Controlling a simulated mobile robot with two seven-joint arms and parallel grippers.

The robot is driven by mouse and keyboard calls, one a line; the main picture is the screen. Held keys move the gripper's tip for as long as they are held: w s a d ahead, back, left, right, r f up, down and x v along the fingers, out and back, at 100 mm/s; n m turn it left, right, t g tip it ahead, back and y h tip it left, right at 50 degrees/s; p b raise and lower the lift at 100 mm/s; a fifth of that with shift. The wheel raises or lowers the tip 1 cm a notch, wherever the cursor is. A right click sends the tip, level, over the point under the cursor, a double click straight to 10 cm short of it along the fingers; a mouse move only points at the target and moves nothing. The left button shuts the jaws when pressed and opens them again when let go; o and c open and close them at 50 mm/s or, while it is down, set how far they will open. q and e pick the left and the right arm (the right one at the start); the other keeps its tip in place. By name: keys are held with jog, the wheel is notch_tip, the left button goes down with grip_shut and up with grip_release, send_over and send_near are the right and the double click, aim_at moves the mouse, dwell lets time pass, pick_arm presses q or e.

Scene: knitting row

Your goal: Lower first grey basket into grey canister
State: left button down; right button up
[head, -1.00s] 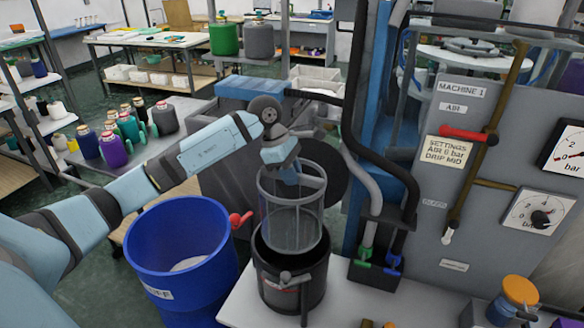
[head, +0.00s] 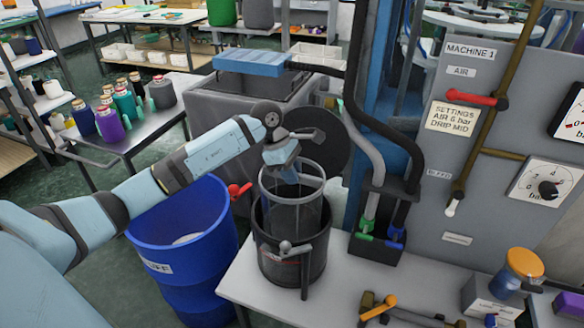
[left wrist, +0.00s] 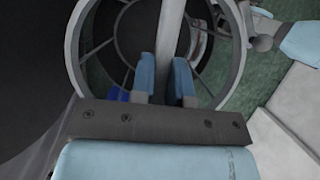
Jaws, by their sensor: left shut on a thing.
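The grey basket (head: 296,212) is an open wire-like cage with a ring rim and a bar across its top. It is upright, with its lower part inside the dark grey canister (head: 291,262) and its upper part above the canister's rim. My left gripper (head: 288,176) is shut on the basket's top bar. In the left wrist view, the two blue fingers (left wrist: 166,85) stand on either side of the bar, and the basket's ring (left wrist: 238,60) surrounds them. The basket's bottom is hidden inside the canister.
The canister stands on a light table (head: 345,295). A blue barrel (head: 180,255) is on the left. Hoses with green and blue ends hang in a dark holder (head: 378,245) at the right, before the grey machine panel (head: 500,130). Tools (head: 395,312) lie at the table's front.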

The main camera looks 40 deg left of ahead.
pick_arm(q)
notch_tip(320, 180, down, 11)
jog(key=b, duration=0.6)
jog(key=shift+r+b, duration=0.2)
jog(key=shift+b, duration=0.15)
notch_tip(320, 180, down, 2)
jog(key=shift+f+b, duration=0.25)
jog(key=shift+b, duration=0.7)
jog(key=shift+f+b, duration=0.45)
jog(key=shift+f, duration=0.5)
pick_arm(e)
notch_tip(320, 180, down, 7)
jog(key=a, duration=0.1)
jog(key=shift+w+r, duration=0.2)
jog(key=shift+w, duration=0.25)
jog(key=shift+s, duration=0.15)
pick_arm(q)
jog(key=shift+c, duration=2.2)
grip_release()
pick_arm(e)
jog(key=shift+f, duration=0.2)
